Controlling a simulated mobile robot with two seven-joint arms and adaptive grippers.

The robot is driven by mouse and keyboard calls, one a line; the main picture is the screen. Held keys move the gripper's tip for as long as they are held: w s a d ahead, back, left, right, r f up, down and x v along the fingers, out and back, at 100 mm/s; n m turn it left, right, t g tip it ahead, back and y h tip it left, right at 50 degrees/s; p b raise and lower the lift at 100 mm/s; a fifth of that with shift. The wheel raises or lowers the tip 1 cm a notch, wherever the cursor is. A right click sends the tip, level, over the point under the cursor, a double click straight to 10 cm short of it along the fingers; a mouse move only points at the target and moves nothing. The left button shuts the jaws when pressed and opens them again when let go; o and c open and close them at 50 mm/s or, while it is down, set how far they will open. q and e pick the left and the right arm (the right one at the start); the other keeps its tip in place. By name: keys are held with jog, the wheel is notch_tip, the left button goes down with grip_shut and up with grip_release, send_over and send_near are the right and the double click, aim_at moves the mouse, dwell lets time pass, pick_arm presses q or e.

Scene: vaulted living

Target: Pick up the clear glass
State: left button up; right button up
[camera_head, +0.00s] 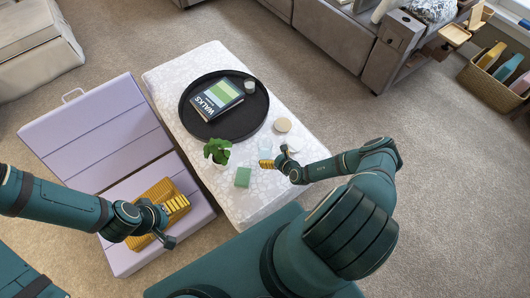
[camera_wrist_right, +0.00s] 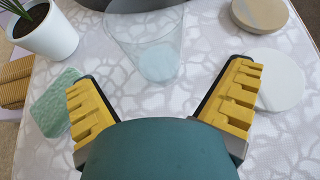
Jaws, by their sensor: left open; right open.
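The clear glass (camera_wrist_right: 148,42) stands on the patterned white table in the right wrist view, just ahead of and between my right fingers. It shows faintly in the head view (camera_head: 264,146). My right gripper (camera_wrist_right: 162,80) is open, with its yellow fingers apart and nothing between them. In the head view my right gripper (camera_head: 277,157) is low over the table beside the glass.
The white table (camera_head: 250,200) holds a potted plant (camera_head: 217,151), a green block (camera_head: 243,177), a round beige lid (camera_head: 282,125), a white disc (camera_wrist_right: 270,80) and a black tray (camera_head: 240,125) with a book. The plant and block are left of my right gripper; the discs are right.

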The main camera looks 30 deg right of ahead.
aim_at(269, 154)
jog(key=b+x, duration=0.1)
jog(key=x, duration=0.1)
jog(key=b+x, duration=0.1)
jog(key=x, duration=0.1)
jog(key=shift+w+a+f, duration=0.2)
jog(key=shift+a+f, duration=0.05)
jog(key=shift+a, duration=0.2)
jog(key=shift+w+f, duration=0.2)
jog(key=shift+w, duration=0.3)
jog(key=shift+r, duration=0.1)
jog(key=c, duration=1.4)
